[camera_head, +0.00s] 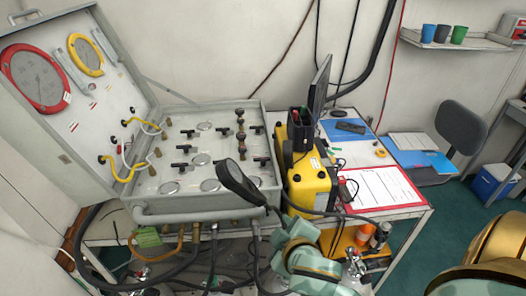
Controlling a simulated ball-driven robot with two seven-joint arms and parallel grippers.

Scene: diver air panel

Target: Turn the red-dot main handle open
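The grey air panel (175,180) lies open on the table at left, with several black T-shaped handles on its face. One handle (180,165) is at left, another (187,133) is above it, and one (262,161) is at right. A red dot on any of them is too small to make out. My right gripper (296,232), pale green, is low in front of the panel's right corner, apart from the handles. Its fingers are not clear. My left gripper is not in view.
A dark oval head on a stem (240,184) stands over the panel's front right. A yellow case (308,180) and a monitor (320,88) stand right of the panel. The raised lid (85,120) carries gauges. Hoses and cables hang along the front.

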